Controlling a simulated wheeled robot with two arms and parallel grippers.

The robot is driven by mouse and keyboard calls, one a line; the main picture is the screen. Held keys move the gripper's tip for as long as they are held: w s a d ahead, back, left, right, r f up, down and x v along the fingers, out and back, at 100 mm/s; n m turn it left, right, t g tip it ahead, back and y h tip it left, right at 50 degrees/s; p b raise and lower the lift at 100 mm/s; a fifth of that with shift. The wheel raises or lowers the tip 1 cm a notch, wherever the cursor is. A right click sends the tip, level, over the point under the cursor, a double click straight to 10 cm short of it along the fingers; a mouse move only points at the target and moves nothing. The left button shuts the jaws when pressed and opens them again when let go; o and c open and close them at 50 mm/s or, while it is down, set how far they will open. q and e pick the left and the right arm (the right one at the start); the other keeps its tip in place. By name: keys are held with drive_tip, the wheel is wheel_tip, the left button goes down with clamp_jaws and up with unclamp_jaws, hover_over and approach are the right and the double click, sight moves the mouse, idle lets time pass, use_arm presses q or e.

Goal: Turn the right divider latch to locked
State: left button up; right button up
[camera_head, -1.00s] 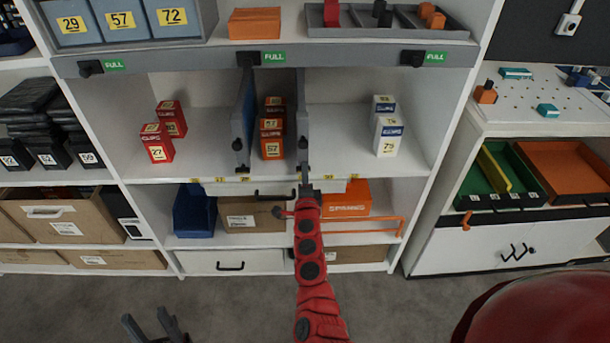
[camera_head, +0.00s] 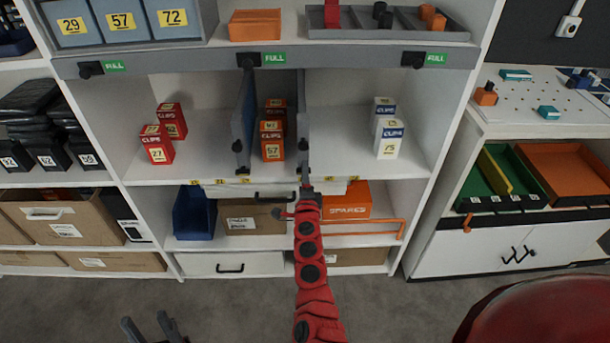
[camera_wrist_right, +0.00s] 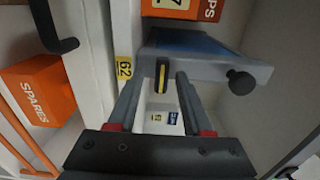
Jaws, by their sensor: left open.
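The right divider (camera_head: 303,115) stands upright on the middle shelf, with a dark round knob (camera_wrist_right: 240,82) on its front. In the right wrist view, a narrow black latch with a yellow face (camera_wrist_right: 162,77) sits at the divider's lower end. My right gripper (camera_head: 306,180) is at the foot of this divider. In the wrist view its two fingers (camera_wrist_right: 159,90) are open, one on each side of the latch, with a visible gap on both sides. My left gripper (camera_head: 152,328) is open and empty, low at the left, far from the shelf.
The left divider (camera_head: 242,120) stands beside orange clip boxes (camera_head: 271,145). Red boxes (camera_head: 158,145) stand left and white boxes (camera_head: 389,138) right of the dividers. Below are a blue bin (camera_head: 194,213) and an orange SPARES box (camera_head: 347,202).

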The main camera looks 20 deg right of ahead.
drive_tip(key=v, duration=1.7)
drive_tip(key=shift+s, duration=0.25)
drive_tip(key=shift+r, duration=0.2)
